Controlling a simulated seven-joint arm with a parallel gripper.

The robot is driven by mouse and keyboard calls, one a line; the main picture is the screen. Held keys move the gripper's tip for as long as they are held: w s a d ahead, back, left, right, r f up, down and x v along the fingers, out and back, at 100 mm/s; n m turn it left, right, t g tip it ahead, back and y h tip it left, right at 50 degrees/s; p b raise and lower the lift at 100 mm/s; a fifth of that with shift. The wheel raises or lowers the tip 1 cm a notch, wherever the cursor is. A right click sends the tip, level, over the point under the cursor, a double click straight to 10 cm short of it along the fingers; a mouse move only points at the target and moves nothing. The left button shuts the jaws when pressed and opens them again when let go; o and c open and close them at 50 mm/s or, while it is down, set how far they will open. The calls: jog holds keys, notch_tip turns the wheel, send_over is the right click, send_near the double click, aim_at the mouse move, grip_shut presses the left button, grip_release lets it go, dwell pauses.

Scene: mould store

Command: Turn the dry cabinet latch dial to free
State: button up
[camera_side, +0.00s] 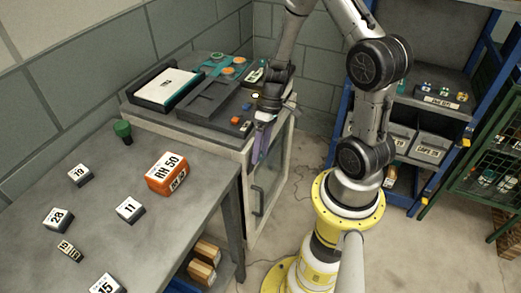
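A pale cabinet (249,222) with a framed door and a dark handle stands under the dark worktop at the centre; it seems to be the dry cabinet. My gripper (258,156) points down at the cabinet's upper front edge, close to the door's top. Its fingers look long and bluish-purple, and I cannot tell whether they are apart or closed on something. I cannot make out a latch dial; the gripper covers part of the door's top. Whether the gripper touches the cabinet is unclear.
A grey table (110,250) at the left holds an orange "RH 50" box (167,173), a green knob-like piece (123,131) and several numbered blocks. The worktop carries a white-topped case (168,87) and small coloured parts. Blue-framed shelves (440,100) stand at right. Floor right of the door is mostly open.

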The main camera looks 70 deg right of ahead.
jog(key=shift+w+r, duration=0.1)
jog(key=v, duration=1.3)
jog(key=shift+d+r, duration=0.15)
jog(key=shift+r, duration=0.15)
jog(key=s+a+t+h, duration=0.4)
jog(key=s+a+h, duration=0.2)
jog(key=s+a, duration=0.15)
jog(key=shift+w+a+r+x, duration=0.1)
jog(key=shift+w+x, duration=0.15)
jog(key=shift+x, duration=2.1)
jog(key=shift+w+a+r+x, duration=0.1)
jog(key=shift+w+x, duration=0.15)
jog(key=shift+x, duration=2.05)
jog(key=shift+w+a+r+x, duration=0.1)
jog(key=shift+w+x, duration=0.15)
jog(key=shift+x, duration=2.1)
